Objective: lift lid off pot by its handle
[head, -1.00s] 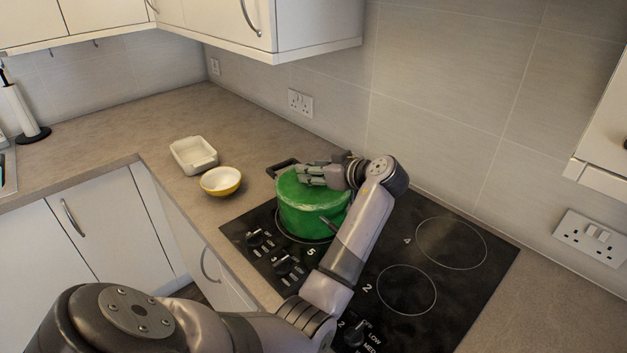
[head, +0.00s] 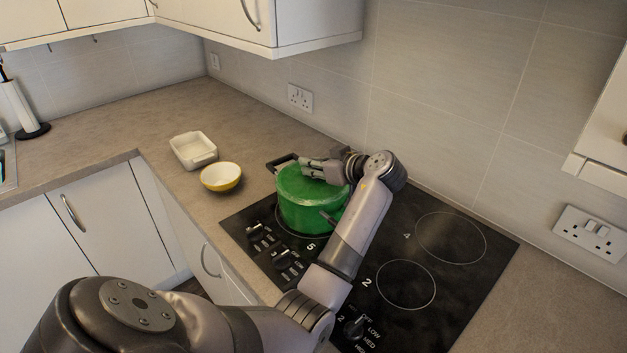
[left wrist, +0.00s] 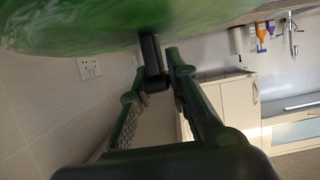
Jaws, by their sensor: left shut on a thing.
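My left gripper (head: 312,169) reaches in from the right, low over the lid. In the left wrist view, the lid's underside or top fills the upper edge as a green surface (left wrist: 70,38), and the dark lid handle (left wrist: 152,62) sits between the fingertips. The left gripper is shut on this handle. My right gripper is out of view.
A yellow and white bowl (head: 221,178) and a white square dish (head: 193,150) stand on the counter left of the pot. The black hob (head: 446,285) is bare to the right. The tiled wall (head: 440,110) is close behind; a wall cabinet (head: 320,25) hangs above.

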